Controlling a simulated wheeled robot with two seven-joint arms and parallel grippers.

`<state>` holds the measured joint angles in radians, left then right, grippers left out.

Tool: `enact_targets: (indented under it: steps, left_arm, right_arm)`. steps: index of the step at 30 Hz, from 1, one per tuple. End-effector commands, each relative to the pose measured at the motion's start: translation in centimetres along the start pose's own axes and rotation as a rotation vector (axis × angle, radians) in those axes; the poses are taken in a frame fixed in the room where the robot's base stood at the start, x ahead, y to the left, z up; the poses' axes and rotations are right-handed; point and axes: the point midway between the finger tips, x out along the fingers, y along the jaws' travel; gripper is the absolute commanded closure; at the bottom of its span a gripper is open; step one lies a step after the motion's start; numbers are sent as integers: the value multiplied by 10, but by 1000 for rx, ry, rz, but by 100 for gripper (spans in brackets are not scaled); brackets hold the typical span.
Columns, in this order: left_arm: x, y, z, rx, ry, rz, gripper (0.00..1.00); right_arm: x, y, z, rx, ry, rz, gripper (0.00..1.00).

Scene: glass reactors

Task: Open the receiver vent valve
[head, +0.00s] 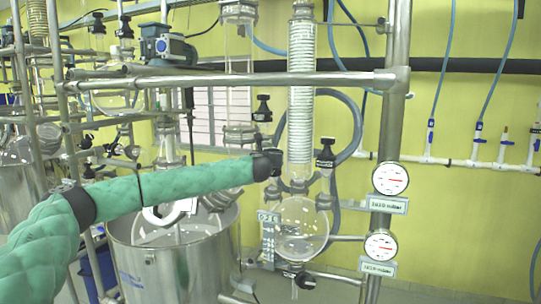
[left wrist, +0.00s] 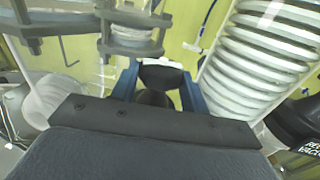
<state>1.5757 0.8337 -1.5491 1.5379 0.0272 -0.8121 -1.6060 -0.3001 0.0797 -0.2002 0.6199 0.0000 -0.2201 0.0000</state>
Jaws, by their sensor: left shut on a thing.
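My left arm reaches in from the left in the head view, with its gripper (head: 272,163) at the left side of the receiver's top. In the left wrist view the two blue fingers of the left gripper (left wrist: 157,92) are closed around a black valve knob (left wrist: 160,76), which I take as the receiver vent valve. Its body is mostly hidden behind my gripper in the head view. The round glass receiver (head: 302,238) hangs below the coiled condenser (head: 301,95). My right gripper is not in view.
Another black-handled valve (head: 325,158) stands right of the condenser; its partly cut-off label shows in the left wrist view (left wrist: 308,148). A steel rail (head: 240,80) crosses above my arm. Two gauges (head: 390,179) sit on the right post. A steel vessel (head: 180,265) stands below my arm.

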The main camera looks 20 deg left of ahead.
Motion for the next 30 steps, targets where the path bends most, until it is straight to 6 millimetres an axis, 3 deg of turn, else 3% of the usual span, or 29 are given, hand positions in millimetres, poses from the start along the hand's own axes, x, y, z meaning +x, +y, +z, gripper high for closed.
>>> enact_targets:
  steps: [15,30]
  left_arm:
    - [2,-6,-1,-1,0,363,78]
    - [2,-6,1,0,-1,446,78]
  right_arm:
    - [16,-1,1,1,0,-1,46]
    - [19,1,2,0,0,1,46]
